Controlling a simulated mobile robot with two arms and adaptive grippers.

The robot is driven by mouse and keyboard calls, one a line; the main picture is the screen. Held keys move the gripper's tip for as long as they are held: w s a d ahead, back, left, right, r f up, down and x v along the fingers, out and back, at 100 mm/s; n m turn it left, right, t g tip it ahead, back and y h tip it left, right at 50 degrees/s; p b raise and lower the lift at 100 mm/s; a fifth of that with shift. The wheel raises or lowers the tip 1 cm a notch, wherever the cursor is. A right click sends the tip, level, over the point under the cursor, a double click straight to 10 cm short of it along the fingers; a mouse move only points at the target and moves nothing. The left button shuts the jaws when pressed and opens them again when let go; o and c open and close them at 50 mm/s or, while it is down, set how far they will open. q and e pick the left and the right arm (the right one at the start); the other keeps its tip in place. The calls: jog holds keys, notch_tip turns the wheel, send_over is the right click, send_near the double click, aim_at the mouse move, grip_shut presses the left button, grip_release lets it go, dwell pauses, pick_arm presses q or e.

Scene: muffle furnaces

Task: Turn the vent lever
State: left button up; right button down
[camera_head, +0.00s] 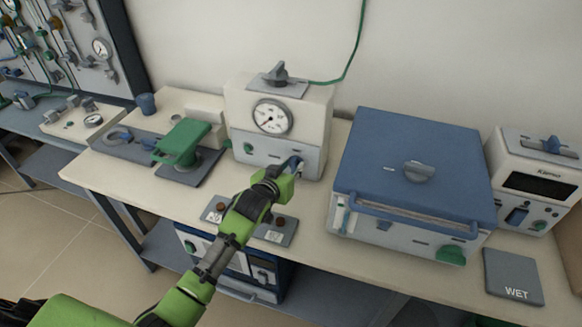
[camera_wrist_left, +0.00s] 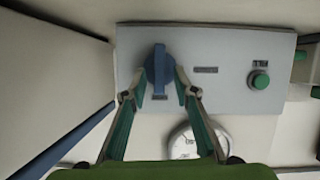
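A blue lever (camera_head: 296,163) sits on the grey lower front panel of the cream unit with a round gauge. In the left wrist view the blue lever (camera_wrist_left: 159,72) points along the picture's vertical on a round blue base. My left gripper (camera_wrist_left: 163,84) has one fingertip on each side of it, with a small gap visible to the lever's bar. In the head view my left gripper (camera_head: 284,178) is right in front of the lever and partly hides it. My right gripper is not in view. No label naming the vent lever is readable.
The cream unit (camera_head: 235,105) carries a grey knob (camera_head: 275,74) on top and a green button (camera_wrist_left: 260,80). A blue-lidded box (camera_head: 400,150) stands close on its right, a green clamp-like device (camera_head: 182,142) on its left. A plate with dark knobs (camera_head: 282,232) lies in front.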

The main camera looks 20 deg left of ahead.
pick_arm(q)
grip_shut()
jog(key=shift+d+r+y+p, duration=0.15)
jog(key=shift+y+p, duration=0.15)
jog(key=shift+p, duration=0.1)
jog(key=shift+m, duration=0.4)
grip_release()
jog(key=shift+s, duration=0.1)
jog(key=v, duration=1.1)
jog(key=shift+s, duration=0.35)
